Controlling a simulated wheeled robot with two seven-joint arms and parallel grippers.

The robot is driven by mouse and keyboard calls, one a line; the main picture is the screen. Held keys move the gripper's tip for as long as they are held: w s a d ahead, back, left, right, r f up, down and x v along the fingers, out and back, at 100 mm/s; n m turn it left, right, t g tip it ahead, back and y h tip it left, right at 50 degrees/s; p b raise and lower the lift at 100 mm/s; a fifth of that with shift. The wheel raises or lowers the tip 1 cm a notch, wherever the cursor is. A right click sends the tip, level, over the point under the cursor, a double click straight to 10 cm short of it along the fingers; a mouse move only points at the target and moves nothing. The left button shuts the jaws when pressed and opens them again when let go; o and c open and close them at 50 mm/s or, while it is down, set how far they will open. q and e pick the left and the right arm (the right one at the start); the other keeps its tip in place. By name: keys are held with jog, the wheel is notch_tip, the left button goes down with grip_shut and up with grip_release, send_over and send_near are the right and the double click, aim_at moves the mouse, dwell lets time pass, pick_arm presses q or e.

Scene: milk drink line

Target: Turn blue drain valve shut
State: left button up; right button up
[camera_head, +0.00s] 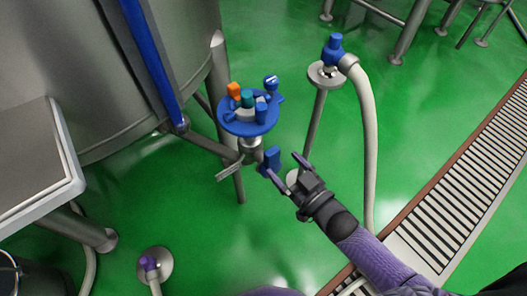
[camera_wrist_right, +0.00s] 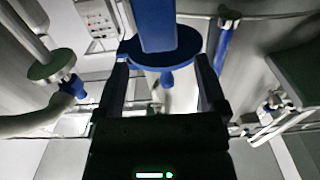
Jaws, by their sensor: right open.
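The blue drain valve handle (camera_head: 270,160) is a small upright blue paddle on the metal pipe outlet low on the tank, below a round blue tray (camera_head: 231,128). My right gripper (camera_head: 287,171) is open, its two fingers pointing toward the handle from the lower right. The handle appears just ahead of the fingers, and I cannot tell whether they touch it. In the right wrist view, a broad blue slab (camera_wrist_right: 157,25), likely the handle, comes down between the lines of the open fingers (camera_wrist_right: 163,80), in front of a blue disc. My left gripper is out of view.
Orange, teal and blue pieces stand on the tray. A metal stand with a blue fitting (camera_head: 334,48) and a pale hose (camera_head: 368,130) stands right of the gripper. The steel tank (camera_head: 80,90) fills the upper left.

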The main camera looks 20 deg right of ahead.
aim_at(275, 156)
jog(key=b+x, duration=0.1)
jog(key=x, duration=0.3)
jog(key=b+x, duration=0.1)
jog(key=x, duration=0.1)
jog(key=shift+w+a+f+b, duration=0.15)
jog(key=shift+w+f+b, duration=0.1)
jog(key=shift+w+b, duration=0.15)
jog(key=shift+w+r, duration=0.15)
jog(key=shift+w, duration=0.1)
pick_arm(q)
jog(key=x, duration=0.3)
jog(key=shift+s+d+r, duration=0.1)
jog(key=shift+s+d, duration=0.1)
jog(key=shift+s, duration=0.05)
pick_arm(e)
grip_shut()
